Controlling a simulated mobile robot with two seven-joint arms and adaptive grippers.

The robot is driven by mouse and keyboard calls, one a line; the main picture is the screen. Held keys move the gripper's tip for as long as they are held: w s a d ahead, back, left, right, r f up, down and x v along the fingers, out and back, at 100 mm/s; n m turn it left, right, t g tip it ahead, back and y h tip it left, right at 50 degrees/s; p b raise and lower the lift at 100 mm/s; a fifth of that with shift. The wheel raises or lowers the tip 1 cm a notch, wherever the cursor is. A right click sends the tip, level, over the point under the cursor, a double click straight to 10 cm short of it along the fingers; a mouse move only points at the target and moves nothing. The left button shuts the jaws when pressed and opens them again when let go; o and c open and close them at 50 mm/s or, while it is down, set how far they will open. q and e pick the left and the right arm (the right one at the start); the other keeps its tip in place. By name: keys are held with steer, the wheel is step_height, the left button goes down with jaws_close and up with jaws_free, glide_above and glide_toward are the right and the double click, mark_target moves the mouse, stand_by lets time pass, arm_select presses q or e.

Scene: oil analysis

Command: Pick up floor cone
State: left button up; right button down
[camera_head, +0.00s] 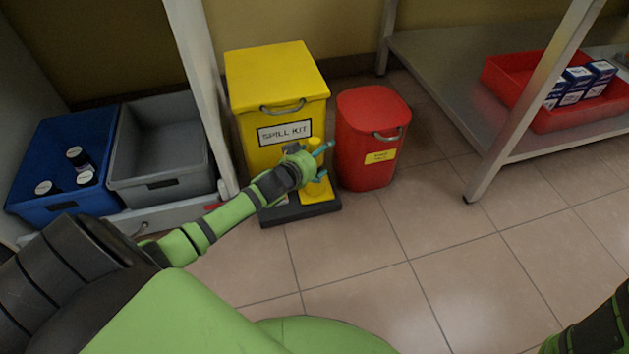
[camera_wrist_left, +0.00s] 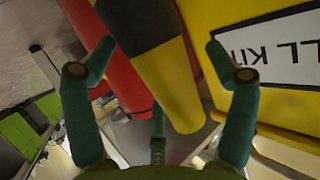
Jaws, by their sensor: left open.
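The floor cone (camera_head: 316,190) is yellow and stands in front of the spill kit bin, partly hidden by my left gripper. In the left wrist view the yellow cone (camera_wrist_left: 168,85) with a black band lies between the two teal fingers, with gaps on both sides. My left gripper (camera_head: 324,162) is open at the upper part of the cone in the head view; its fingers also show in the left wrist view (camera_wrist_left: 158,72). Only part of my right arm shows at the lower right; its gripper is out of view.
The yellow spill kit bin (camera_head: 275,85) is close behind the cone, and a red bin (camera_head: 368,120) stands to its right. Blue (camera_head: 40,140) and grey (camera_head: 150,180) crates are at left. A metal shelf (camera_head: 440,75) holds a red tray (camera_head: 560,122) of boxes. Front floor is clear.

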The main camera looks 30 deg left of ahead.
arm_select(q)
jaws_close()
steer(key=shift+r, duration=0.1)
